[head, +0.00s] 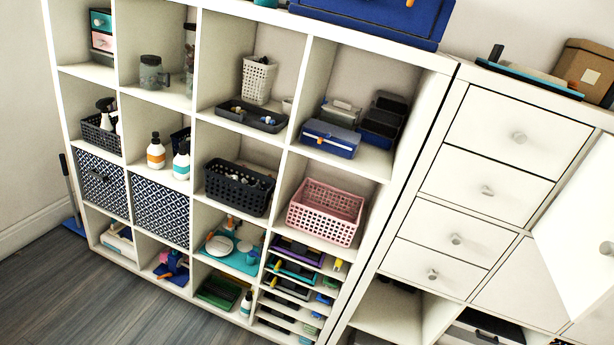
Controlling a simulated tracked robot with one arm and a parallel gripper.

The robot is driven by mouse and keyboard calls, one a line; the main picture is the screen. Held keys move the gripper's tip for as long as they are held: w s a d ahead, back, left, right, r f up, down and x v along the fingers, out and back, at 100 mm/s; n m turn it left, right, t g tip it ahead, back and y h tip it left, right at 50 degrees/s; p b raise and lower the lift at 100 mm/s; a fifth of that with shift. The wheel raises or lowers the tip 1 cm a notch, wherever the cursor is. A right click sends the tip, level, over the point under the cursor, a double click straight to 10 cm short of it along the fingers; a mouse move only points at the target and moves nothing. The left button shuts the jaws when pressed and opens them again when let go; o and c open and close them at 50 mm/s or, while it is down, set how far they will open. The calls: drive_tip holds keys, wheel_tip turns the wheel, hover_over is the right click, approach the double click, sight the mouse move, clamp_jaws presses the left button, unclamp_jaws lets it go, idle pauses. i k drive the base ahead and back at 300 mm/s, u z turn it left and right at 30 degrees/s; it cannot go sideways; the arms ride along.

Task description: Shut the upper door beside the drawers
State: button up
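A white door (580,228) with a round knob (606,248) is at the right edge of the head view, beside the drawers. It stands out at an angle from the white cabinet front, so it is open. Its right part is cut off by the frame, and its hinge side cannot be seen. Several white drawers (518,137) with round knobs are stacked to its left and look shut. My gripper is not in view.
A white cube shelf (285,160) with baskets, boxes and bottles fills the left and middle. A flat white panel (520,287) lies below and left of the open door. A cardboard box (585,70) sits on the cabinet top. Wood floor (100,300) is clear at lower left.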

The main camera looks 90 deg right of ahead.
sight(574, 237)
drive_tip(key=z, duration=2.3)
drive_tip(key=k, duration=2.15)
drive_tip(key=z, duration=1)
drive_tip(key=i, duration=1)
drive_tip(key=u, duration=0.05)
